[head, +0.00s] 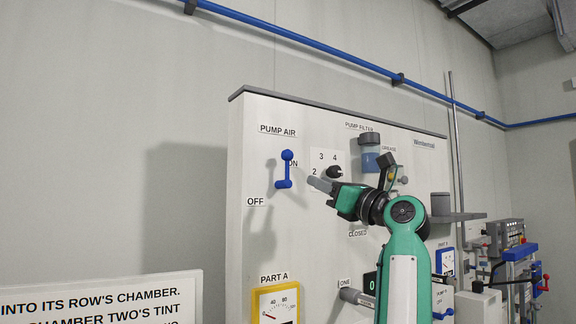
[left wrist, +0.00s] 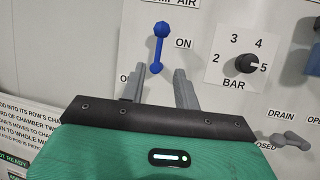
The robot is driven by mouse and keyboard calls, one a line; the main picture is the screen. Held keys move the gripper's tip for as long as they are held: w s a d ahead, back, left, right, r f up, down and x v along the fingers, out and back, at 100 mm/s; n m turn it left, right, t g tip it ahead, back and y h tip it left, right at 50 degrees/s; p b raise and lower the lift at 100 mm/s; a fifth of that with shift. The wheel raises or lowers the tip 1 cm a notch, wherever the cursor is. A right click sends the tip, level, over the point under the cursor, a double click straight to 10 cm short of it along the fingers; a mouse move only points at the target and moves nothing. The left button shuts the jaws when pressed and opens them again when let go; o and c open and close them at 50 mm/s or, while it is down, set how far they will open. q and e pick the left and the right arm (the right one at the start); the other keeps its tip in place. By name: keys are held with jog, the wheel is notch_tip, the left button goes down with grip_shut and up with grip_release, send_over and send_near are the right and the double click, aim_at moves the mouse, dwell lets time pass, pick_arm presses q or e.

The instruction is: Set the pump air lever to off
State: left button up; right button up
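The blue pump air lever (head: 287,169) is on the white panel under the PUMP AIR label. It stands nearly upright, with its round knob at the top, beside the ON mark. The OFF mark (head: 256,201) is lower and to the left. The lever (left wrist: 159,47) also shows in the left wrist view, just beyond the fingertips. My left gripper (head: 318,184) is to the right of the lever in the head view, apart from it. In the left wrist view the left gripper's two fingers (left wrist: 161,73) are spread and empty, and one partly hides the OFF mark. My right gripper is out of view.
A black BAR selector knob (head: 335,171) is close to my left gripper. The pump filter (head: 370,155) is farther right. A grey drain handle (left wrist: 290,140) shows at the right in the wrist view. A yellow-framed gauge (head: 277,304) is below. The panel left of the lever is clear.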

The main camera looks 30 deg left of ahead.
aim_at(287, 179)
pick_arm(q)
jog(key=p+x, duration=0.5)
jog(key=x, duration=0.7)
jog(key=shift+a+r, duration=0.15)
jog(key=shift+a, duration=0.05)
grip_shut()
